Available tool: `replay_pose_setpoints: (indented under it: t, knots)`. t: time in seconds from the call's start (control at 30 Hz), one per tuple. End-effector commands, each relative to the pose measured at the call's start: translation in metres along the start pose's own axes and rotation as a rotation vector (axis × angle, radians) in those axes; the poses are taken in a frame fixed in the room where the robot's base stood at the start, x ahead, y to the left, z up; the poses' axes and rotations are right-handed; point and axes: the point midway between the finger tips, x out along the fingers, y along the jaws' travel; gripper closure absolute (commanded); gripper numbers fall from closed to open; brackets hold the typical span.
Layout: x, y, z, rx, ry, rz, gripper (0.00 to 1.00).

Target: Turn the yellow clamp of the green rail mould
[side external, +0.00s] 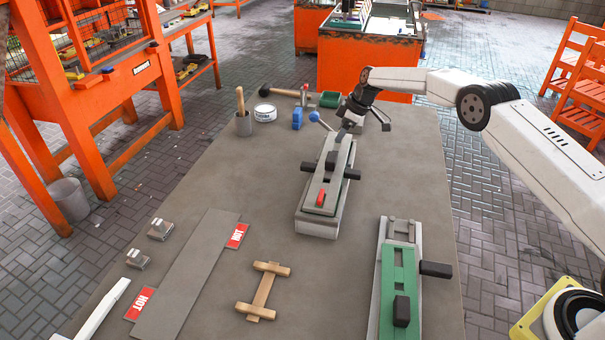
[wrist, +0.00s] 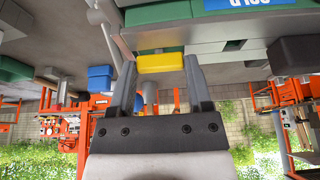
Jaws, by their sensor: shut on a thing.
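My gripper (side external: 350,117) is at the far end of the mould in the middle of the table. In the wrist view, the yellow clamp (wrist: 161,63) sits between the two fingertips of my gripper (wrist: 160,72), and the fingers are shut on it. The clamp lies against a green and grey mould body. The yellow clamp is hidden there.
A second green mould (side external: 385,300) with black knobs stands at the front right.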

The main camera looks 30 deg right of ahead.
Motion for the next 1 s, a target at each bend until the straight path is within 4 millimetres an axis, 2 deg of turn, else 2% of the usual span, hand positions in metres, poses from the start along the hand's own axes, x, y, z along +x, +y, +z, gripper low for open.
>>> replay_pose_setpoints:
  t: [0.33, 0.37, 0.4, 0.47, 0.77, 1.0]
  knots:
    - [0.000, 0.000, 0.001, -0.003, -0.002, -0.001, 0.95]
    - [0.000, 0.000, 0.001, -0.003, -0.002, -0.001, 0.30]
    - [0.000, 0.000, 0.001, -0.003, -0.002, -0.001, 0.17]
    - [0.000, 0.000, 0.001, -0.003, -0.001, -0.001, 0.00]
    - [-0.001, 0.000, 0.000, -0.002, -0.001, -0.001, 0.00]
    - [-0.011, 0.001, 0.000, -0.002, 0.000, 0.000, 0.00]
